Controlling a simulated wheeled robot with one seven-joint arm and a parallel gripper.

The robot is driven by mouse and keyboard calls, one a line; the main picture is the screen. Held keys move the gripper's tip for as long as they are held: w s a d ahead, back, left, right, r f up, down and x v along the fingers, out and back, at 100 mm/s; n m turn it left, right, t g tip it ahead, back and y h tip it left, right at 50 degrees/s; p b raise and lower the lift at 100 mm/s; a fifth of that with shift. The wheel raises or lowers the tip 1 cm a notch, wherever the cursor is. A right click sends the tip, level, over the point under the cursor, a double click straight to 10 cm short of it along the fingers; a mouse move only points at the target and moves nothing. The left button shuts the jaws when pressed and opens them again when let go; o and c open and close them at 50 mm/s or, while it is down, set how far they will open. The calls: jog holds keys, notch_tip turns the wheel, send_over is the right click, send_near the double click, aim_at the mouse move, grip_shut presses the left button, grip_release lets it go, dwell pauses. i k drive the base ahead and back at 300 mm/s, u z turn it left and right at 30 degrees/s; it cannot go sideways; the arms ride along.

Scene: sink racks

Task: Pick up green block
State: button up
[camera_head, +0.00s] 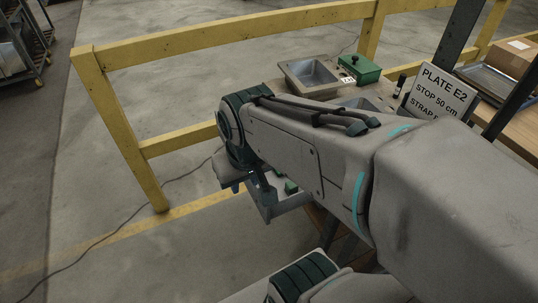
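A sign (437,92) reading PLATE E2, a dark post and a cardboard box (513,58) stand right. A yellow railing (230,32) runs behind. The floor at left is open, with a cable on it.

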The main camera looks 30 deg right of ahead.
aim_at(291, 188)
jog(key=k, duration=0.5)
jog(key=u, duration=0.35)
jog(key=i, duration=0.85)
jog(key=z, duration=2.7)
